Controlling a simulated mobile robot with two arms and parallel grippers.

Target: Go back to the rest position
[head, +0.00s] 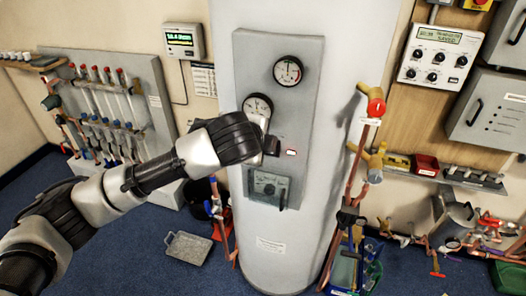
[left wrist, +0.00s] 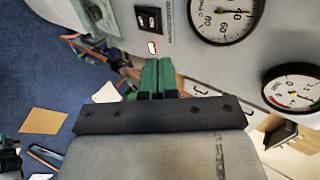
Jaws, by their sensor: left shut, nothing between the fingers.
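My left arm reaches in from the left in the head view. Its gripper end (head: 250,141) is in front of the grey panel (head: 255,55) on the big white cylinder (head: 350,30), covering part of it. In the left wrist view, the green fingers of my left gripper (left wrist: 157,77) are together with nothing between them. They point toward the panel near a small red-framed light (left wrist: 152,47). A black rocker switch (left wrist: 149,20) is beside this light. Any gap between fingertips and panel is hard to judge. My right gripper is not in view.
Two round gauges, an upper one (head: 288,71) and a lower one (head: 258,106), are mounted on the panel. A dial box (head: 268,188) sits below. Copper pipes with valves (head: 358,170) stand right of the cylinder. A pipe rack (head: 110,110) stands left. Blue floor (head: 130,250) is open at lower left.

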